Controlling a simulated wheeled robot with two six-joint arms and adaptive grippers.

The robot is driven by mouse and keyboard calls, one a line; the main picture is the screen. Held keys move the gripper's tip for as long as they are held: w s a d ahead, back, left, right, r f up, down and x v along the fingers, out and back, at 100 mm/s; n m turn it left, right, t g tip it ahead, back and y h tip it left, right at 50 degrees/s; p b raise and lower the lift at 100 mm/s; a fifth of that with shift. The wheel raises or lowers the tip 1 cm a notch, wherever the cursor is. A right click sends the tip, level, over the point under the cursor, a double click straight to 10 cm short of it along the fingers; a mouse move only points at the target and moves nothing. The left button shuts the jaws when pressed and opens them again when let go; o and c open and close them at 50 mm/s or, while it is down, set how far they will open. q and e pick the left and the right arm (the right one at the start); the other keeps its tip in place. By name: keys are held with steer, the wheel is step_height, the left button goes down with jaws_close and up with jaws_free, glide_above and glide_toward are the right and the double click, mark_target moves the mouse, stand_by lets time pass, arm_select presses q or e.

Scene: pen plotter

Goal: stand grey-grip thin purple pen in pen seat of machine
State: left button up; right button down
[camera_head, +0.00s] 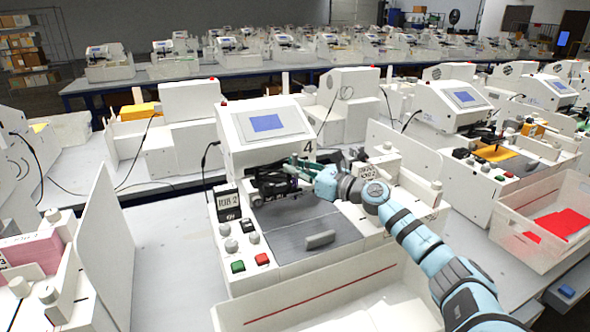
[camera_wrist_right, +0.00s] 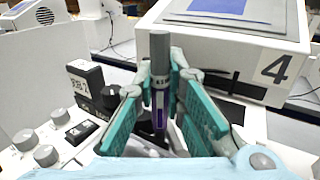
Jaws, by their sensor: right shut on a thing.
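My right gripper (camera_head: 302,173) reaches in from the right over the machine marked 4 (camera_head: 264,124). In the right wrist view the gripper (camera_wrist_right: 160,92) is shut on an upright pen (camera_wrist_right: 160,52). The pen has a thick grey grip above the fingers and a thin purple shaft below. The dark carriage (camera_head: 268,184) of the machine is right beside the fingertips in the head view. The pen's lower end and the pen seat are hidden or too small to make out, so I cannot tell whether they touch. My left gripper is not in view.
A grey block (camera_head: 320,239) lies on the machine's dark bed (camera_head: 294,224). Knobs and green and red buttons (camera_head: 262,259) line its left front. An open white bin (camera_head: 290,298) stands in front, and a crate with red sheets (camera_head: 539,213) at the right.

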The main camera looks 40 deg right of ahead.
steer(key=shift+f, duration=0.2)
steer(key=c, duration=1.6)
jaws_free()
steer(key=shift+a+r, duration=0.1)
step_height(320, 180, up, 10)
steer(key=shift+r, duration=0.1)
